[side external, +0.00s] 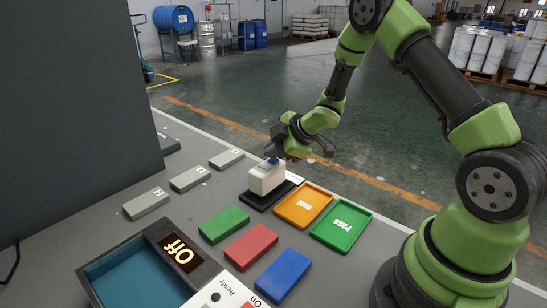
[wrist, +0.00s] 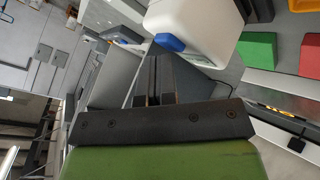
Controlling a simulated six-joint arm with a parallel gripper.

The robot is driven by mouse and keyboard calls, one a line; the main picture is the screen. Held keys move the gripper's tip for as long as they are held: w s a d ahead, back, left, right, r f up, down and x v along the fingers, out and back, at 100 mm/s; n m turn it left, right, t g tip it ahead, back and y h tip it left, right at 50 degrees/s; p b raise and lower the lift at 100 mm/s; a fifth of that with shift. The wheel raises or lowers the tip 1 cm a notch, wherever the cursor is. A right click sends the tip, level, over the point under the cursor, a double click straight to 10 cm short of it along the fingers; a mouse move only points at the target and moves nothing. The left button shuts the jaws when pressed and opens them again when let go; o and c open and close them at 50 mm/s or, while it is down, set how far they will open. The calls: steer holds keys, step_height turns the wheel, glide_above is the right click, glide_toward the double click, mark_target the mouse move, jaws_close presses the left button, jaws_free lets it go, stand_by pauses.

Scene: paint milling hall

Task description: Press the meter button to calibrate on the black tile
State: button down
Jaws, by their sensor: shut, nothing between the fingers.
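The meter (side external: 265,180) is a white block standing upright on the black tile (side external: 255,203). Its blue button (side external: 272,160) is on top. My gripper (side external: 281,154) is shut and empty, right at the meter's top beside the button; the side view does not show clearly whether they touch. In the wrist view, the shut fingers (wrist: 156,62) end close to the blue button (wrist: 170,42) on the white meter (wrist: 200,28), with the button just beyond the tips.
An orange tray (side external: 287,216) and a green "Pass" tray (side external: 325,238) lie right of the tile. Green (side external: 223,223), red (side external: 250,245) and blue (side external: 283,275) blocks lie in front. A large grey cabinet (side external: 70,110) stands at left.

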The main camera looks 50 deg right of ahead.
mark_target(273, 160)
steer(key=shift+r, duration=0.85)
steer(key=shift+r, duration=0.1)
steer(key=shift+r, duration=2.45)
